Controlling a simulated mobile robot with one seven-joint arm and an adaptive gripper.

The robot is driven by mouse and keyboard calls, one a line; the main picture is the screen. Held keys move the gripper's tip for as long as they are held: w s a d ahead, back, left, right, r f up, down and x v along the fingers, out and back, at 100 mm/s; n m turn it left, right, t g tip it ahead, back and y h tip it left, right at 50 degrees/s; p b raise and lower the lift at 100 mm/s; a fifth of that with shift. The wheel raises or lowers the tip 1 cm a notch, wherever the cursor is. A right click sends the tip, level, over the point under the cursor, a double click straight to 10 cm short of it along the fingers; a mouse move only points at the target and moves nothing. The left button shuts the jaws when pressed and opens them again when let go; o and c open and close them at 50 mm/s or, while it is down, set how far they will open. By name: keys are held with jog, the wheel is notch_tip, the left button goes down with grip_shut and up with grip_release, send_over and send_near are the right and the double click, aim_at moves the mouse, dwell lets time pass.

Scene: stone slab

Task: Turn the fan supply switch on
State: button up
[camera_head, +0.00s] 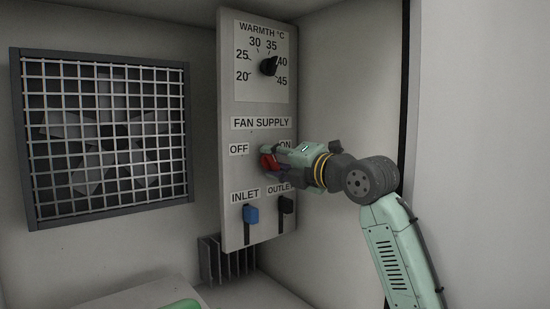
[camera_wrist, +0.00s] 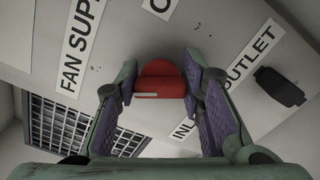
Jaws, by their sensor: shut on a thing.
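The red fan supply switch (camera_head: 267,160) sits on the grey panel (camera_head: 231,95), below the FAN SUPPLY label (camera_head: 261,123) and between the OFF label (camera_head: 239,149) and the partly hidden ON label (camera_head: 286,145). My gripper (camera_head: 270,164) reaches it from the right and is shut on it. In the wrist view the red switch (camera_wrist: 160,80) lies between my two fingers (camera_wrist: 160,86), with a pale mark along its lower edge. My gripper hides part of the switch in the head view, and I cannot tell which label it points to.
Above is a black warmth dial (camera_head: 269,66). Below are a blue inlet lever (camera_head: 250,214) and a black outlet lever (camera_head: 286,204), close under my gripper. A caged fan (camera_head: 105,135) is on the left wall. Metal fins (camera_head: 228,262) stand below the panel.

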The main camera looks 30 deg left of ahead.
jog(key=m+p, duration=0.1)
jog(key=m, duration=0.2)
jog(key=shift+m, duration=0.3)
jog(key=m+p, duration=0.1)
jog(key=m, duration=0.2)
jog(key=shift+m, duration=0.3)
jog(key=m, duration=0.2)
jog(key=m+p, duration=0.1)
jog(key=m, duration=0.3)
jog(key=shift+f+p, duration=0.25)
jog(key=shift+p, duration=0.15)
jog(key=shift+m, duration=0.3)
jog(key=o, duration=1.2)
jog(key=shift+c, duration=0.2)
jog(key=v, duration=1.2)
